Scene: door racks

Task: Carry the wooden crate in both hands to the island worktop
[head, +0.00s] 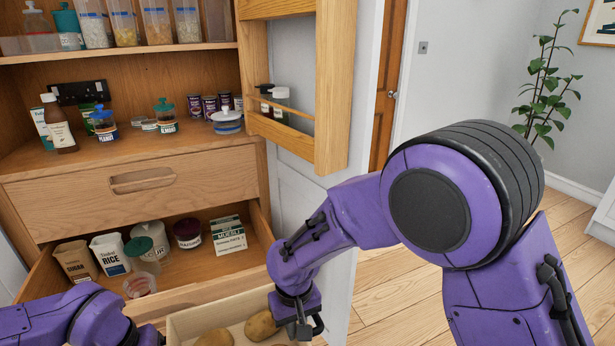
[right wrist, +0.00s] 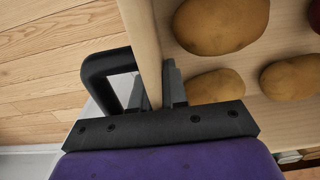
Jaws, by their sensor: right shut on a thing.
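The wooden crate (head: 205,315) is at the bottom of the head view, with potatoes (head: 262,325) in it; its near part is cut off. My right gripper (head: 303,330) is at the crate's right side. In the right wrist view its fingers (right wrist: 158,88) are shut on the crate's wall (right wrist: 142,35), one inside and one outside. Several potatoes (right wrist: 222,25) and the edge of something red show in the crate there. My left arm (head: 60,318) reaches in at the lower left toward the crate's left side; its fingertips are hidden. The island worktop is not in view.
An open drawer (head: 165,297) with packets and jars lies just beyond the crate. Above it are a shut drawer (head: 140,185) and shelves with jars. An open cupboard door with a rack (head: 332,90) stands at centre. Wooden floor (head: 385,295) is free on the right.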

